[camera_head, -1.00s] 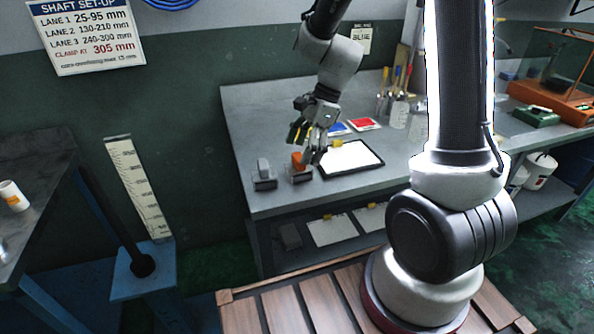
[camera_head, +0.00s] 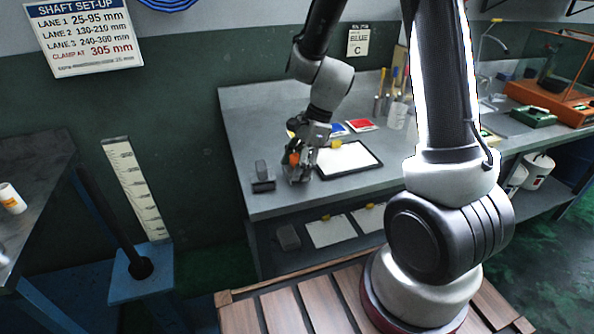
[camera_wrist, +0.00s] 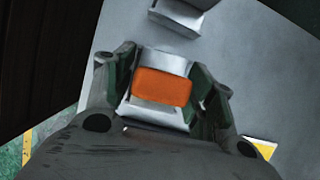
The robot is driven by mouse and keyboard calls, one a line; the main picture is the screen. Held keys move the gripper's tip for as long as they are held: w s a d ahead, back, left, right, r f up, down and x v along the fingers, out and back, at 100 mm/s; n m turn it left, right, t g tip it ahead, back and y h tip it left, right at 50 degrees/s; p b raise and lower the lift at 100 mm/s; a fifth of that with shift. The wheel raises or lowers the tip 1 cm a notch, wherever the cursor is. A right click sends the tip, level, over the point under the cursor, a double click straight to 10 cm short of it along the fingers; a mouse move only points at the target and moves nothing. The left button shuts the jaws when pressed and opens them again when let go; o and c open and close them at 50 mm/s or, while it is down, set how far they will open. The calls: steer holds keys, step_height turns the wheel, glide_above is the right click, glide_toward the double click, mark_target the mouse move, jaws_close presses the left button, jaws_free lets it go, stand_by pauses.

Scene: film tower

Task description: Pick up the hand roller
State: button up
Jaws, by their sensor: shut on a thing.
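The hand roller (camera_head: 294,159), with an orange handle on a grey metal body, stands on the grey bench near its front left. In the wrist view its orange handle (camera_wrist: 162,86) lies between the two dark green finger pads. My gripper (camera_head: 299,166) points down at the bench and is shut on the hand roller; the wrist view shows my gripper (camera_wrist: 160,92) with a pad at each side of it. The fingers hide part of the roller in the head view. I cannot tell any gap between its base and the bench.
A similar grey-handled tool (camera_head: 263,178) stands just left, also seen in the wrist view (camera_wrist: 180,17). A black-framed white tray (camera_head: 347,160) lies close on the right. The bench's front edge is near.

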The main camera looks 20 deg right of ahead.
mark_target(297, 157)
step_height(297, 157, up, 10)
steer(key=shift+r, duration=0.1)
stand_by(0.4)
